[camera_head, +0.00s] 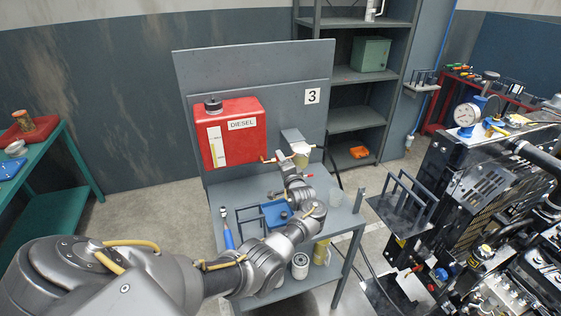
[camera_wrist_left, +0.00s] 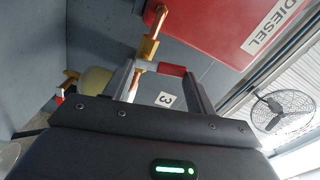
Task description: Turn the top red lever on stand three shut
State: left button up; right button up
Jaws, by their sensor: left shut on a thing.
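Stand three (camera_head: 252,67) is a grey panel with a "3" label, which also shows in the left wrist view (camera_wrist_left: 165,99). In the left wrist view a red lever (camera_wrist_left: 173,70) lies crosswise between the fingers of my left gripper (camera_wrist_left: 160,76), beside a brass valve (camera_wrist_left: 148,48) on a copper pipe. My left gripper is shut on this lever. A small red piece (camera_head: 309,175) shows just right of the wrist. My right gripper is out of view.
A grey fuel filter (camera_head: 293,136) with a pale bowl hangs close right of my gripper. A black engine (camera_head: 470,190) stands at the right.

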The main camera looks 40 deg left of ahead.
pick_arm(q)
jog(key=shift+w+d+m, duration=0.15)
jog(key=shift+m, duration=0.95)
jog(key=o, duration=1)
jog(key=b+v, duration=0.1)
jog(key=v, duration=0.9)
jog(key=shift+d+b, duration=0.35)
jog(key=shift+f, duration=0.1)
